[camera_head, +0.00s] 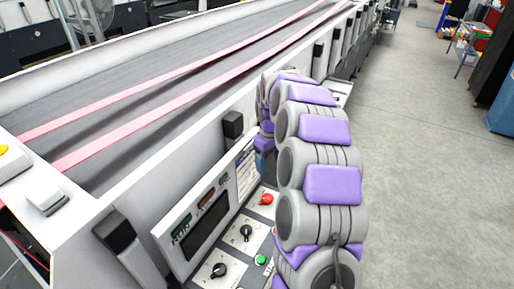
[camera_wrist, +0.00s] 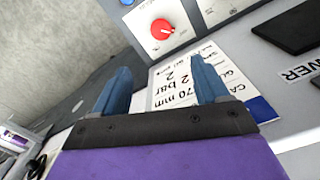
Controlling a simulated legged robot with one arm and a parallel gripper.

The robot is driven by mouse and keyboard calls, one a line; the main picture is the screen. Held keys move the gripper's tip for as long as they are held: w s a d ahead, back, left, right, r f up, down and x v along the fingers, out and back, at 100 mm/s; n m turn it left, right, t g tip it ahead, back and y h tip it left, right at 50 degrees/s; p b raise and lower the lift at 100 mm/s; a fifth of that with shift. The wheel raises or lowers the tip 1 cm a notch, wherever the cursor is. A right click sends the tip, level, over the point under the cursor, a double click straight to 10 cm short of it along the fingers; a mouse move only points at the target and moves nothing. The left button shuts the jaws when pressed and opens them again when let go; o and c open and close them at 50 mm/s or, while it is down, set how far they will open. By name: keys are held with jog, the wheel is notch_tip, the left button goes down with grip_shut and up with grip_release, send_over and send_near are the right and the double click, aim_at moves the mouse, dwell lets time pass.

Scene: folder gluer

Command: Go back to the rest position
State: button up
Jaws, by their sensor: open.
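My gripper (camera_wrist: 163,80) is open, with its two blue fingers apart and nothing between them that I can see held. It is close to a white printed label (camera_wrist: 238,87) on the folder gluer, which lies beyond the fingers. A red knob (camera_wrist: 162,29) on a white plate is just past the fingertips. In the head view, my arm reaches forward along the machine's right side. My gripper is mostly hidden there behind my arm, near the label (camera_head: 246,176) and the red knob (camera_head: 267,199).
The control panel has a dark display (camera_head: 205,238), black knobs (camera_head: 246,232) and a green button (camera_head: 261,260). A black block (camera_head: 233,124) sits on the machine's side rail. Pink belts (camera_head: 150,112) run along the machine. Open grey floor (camera_head: 420,170) lies to the right.

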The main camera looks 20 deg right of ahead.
jog(key=s+a+r+b, duration=0.1)
jog(key=s+a+b, duration=0.1)
jog(key=s+a, duration=0.5)
jog(key=s+a+m+g+b, duration=0.1)
jog(key=s+a+b, duration=0.15)
jog(key=s, duration=0.75)
jog(key=s+a+r+b, duration=0.1)
jog(key=s+a, duration=0.4)
jog(key=s, duration=0.4)
jog(key=s+f+m+b, duration=0.1)
jog(key=s+f, duration=0.1)
jog(key=s, duration=0.5)
jog(key=s+a+f+m+b, duration=0.1)
jog(key=s+f, duration=0.2)
jog(key=s, duration=0.4)
jog(key=shift+s+a+g, duration=0.25)
jog(key=shift+s+g, duration=0.05)
jog(key=shift+g, duration=0.1)
